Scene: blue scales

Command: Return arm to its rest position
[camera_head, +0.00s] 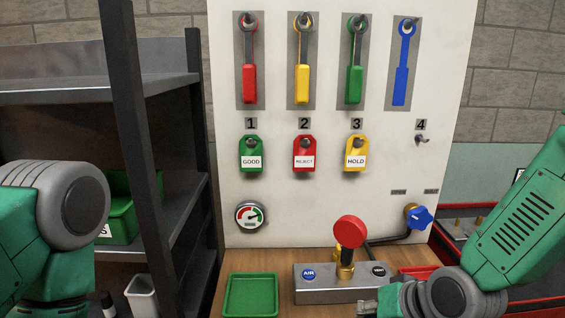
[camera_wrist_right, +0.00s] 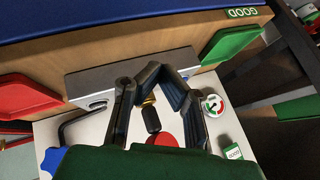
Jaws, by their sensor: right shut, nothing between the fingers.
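My right arm (camera_head: 520,225) comes in from the right, bent low over the bench, with its wrist at the bottom edge. My right gripper (camera_head: 368,307) is only partly visible in the head view, in front of the grey control box (camera_head: 322,284). In the right wrist view, the gripper (camera_wrist_right: 150,72) shows two dark fingers; it is shut and empty. The box's red-topped lever (camera_head: 349,240) stands just beyond it and also shows between the finger links in the wrist view. My left arm (camera_head: 55,215) fills the lower left; its gripper is out of view.
A green tray (camera_head: 251,296) and a red tray (camera_head: 418,271) flank the box. A white board (camera_head: 300,215) behind carries hanging tools, coloured tags, a gauge (camera_head: 251,216) and a blue valve (camera_head: 418,217). A dark shelf rack (camera_head: 130,110) stands left, with a green bin (camera_head: 122,220).

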